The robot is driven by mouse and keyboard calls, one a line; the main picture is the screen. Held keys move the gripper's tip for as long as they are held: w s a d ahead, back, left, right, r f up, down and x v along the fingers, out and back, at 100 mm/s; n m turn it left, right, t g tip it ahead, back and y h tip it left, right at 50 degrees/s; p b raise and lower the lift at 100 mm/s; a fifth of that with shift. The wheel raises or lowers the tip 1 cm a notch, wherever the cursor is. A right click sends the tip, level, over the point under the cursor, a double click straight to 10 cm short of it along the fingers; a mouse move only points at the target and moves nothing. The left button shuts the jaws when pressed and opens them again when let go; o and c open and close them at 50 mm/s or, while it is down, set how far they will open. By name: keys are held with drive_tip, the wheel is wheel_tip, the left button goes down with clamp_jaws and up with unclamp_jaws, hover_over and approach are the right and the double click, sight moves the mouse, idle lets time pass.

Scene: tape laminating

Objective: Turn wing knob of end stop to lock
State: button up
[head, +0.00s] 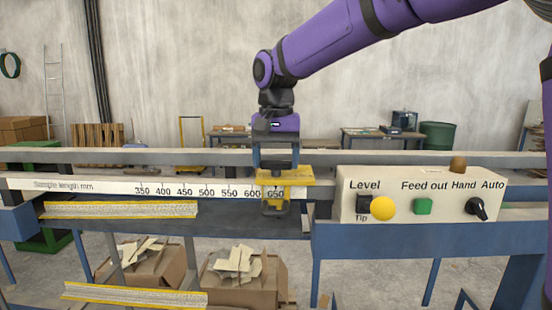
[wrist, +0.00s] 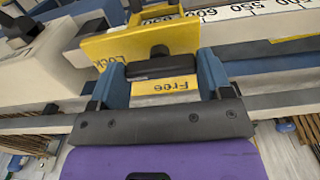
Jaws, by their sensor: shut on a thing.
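The yellow end stop (head: 298,180) sits on the scale rail near the 650 mark in the head view. It also shows in the wrist view (wrist: 130,44), with the words "Lock" at its left and "Free" nearer to me. The black wing knob (wrist: 162,67) lies on the end stop, its bar running across from finger to finger. My gripper (head: 275,166) points down at the end stop from above. In the wrist view its blue fingers (wrist: 160,75) are shut on the wing knob's ends. The knob is mostly hidden by my gripper in the head view.
A control box (head: 415,195) with a yellow Level button (head: 383,208), a green button (head: 423,206) and a black Hand/Auto switch (head: 476,208) stands just right of the end stop. A grey rail (head: 120,158) runs behind. Cartons (head: 243,290) stand below. The air above the rail at left is clear.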

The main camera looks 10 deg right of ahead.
sight(278, 161)
drive_tip(key=o, duration=0.9)
wheel_tip(278, 161, up, 11)
drive_tip(key=shift+f, duration=0.1)
idle(0.3)
drive_tip(key=s+d+f+n+t, duration=0.1)
drive_tip(key=s+d+f+t, duration=0.2)
drive_tip(key=s+d, duration=1.1)
drive_tip(key=s+d+f, duration=0.2)
drive_tip(key=s+f, duration=0.1)
drive_tip(key=s, duration=0.1)
drive_tip(key=s+d+f+n+t, duration=0.1)
drive_tip(key=s+d+f, duration=0.1)
drive_tip(key=s+f, duration=0.2)
drive_tip(key=s+d+f+t, duration=0.1)
drive_tip(key=s+d+f, duration=0.2)
drive_tip(key=s, duration=0.1)
drive_tip(key=shift+s+f, duration=0.25)
drive_tip(key=shift+s, duration=0.15)
